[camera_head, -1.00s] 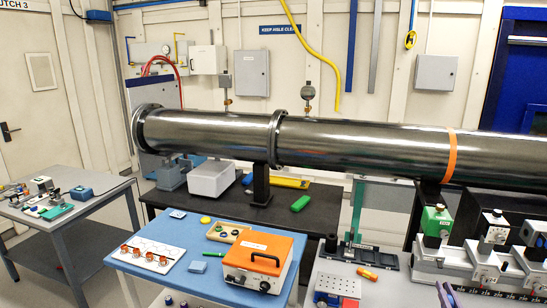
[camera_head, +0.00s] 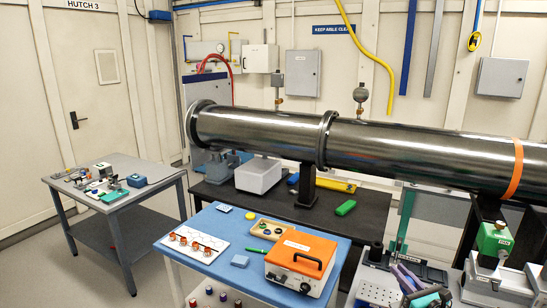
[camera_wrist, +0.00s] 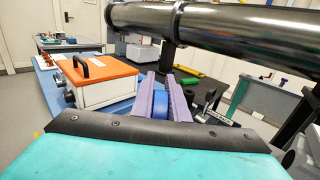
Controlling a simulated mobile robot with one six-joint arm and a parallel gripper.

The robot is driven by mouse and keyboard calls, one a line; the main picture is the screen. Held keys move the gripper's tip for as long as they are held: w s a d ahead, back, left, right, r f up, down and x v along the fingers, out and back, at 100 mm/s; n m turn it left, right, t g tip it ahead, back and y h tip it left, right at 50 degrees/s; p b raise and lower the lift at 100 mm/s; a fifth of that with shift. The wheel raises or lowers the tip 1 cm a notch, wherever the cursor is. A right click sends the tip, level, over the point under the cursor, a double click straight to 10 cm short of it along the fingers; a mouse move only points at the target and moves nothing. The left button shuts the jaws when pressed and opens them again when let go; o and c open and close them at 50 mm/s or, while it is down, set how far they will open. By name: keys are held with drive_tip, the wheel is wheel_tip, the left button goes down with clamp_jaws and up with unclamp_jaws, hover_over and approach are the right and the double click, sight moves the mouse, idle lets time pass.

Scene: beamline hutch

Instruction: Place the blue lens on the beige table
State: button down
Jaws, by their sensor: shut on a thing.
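In the wrist view, my gripper (camera_wrist: 161,104) has purple fingers shut on the blue lens (camera_wrist: 160,106), whose blue edge shows between them. The fingers cover most of it. In the head view, my gripper (camera_head: 408,279) is at the lower right, over the bench with the black block and perforated plate; the lens cannot be made out there. No table is plainly beige. A grey-topped table (camera_head: 150,166) stands apart at the far left with several small items on it, and shows small in the wrist view (camera_wrist: 88,46).
The blue table (camera_head: 215,225) bears an orange-topped box (camera_head: 300,255), a white holder (camera_head: 192,243) and a small wooden tray (camera_head: 262,230). A long steel pipe (camera_head: 260,130) crosses above the black bench (camera_head: 235,195). Floor (camera_head: 160,245) is clear between the grey and blue tables.

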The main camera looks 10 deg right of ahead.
drive_tip(key=w+a+r+n+g+y, duration=0.1)
drive_tip(key=w+a+n+g+y, duration=0.45)
drive_tip(key=a, duration=1.25)
drive_tip(key=a+r+n+g+y, duration=0.3)
drive_tip(key=a+y, duration=0.5)
drive_tip(key=a, duration=1)
wheel_tip(320, 180, down, 14)
drive_tip(key=n+b, duration=0.1)
drive_tip(key=b, duration=1.1)
drive_tip(key=shift+d+r+t, duration=0.25)
drive_tip(key=shift+t, duration=0.2)
drive_tip(key=shift+s+h, duration=0.1)
drive_tip(key=shift+h, duration=0.15)
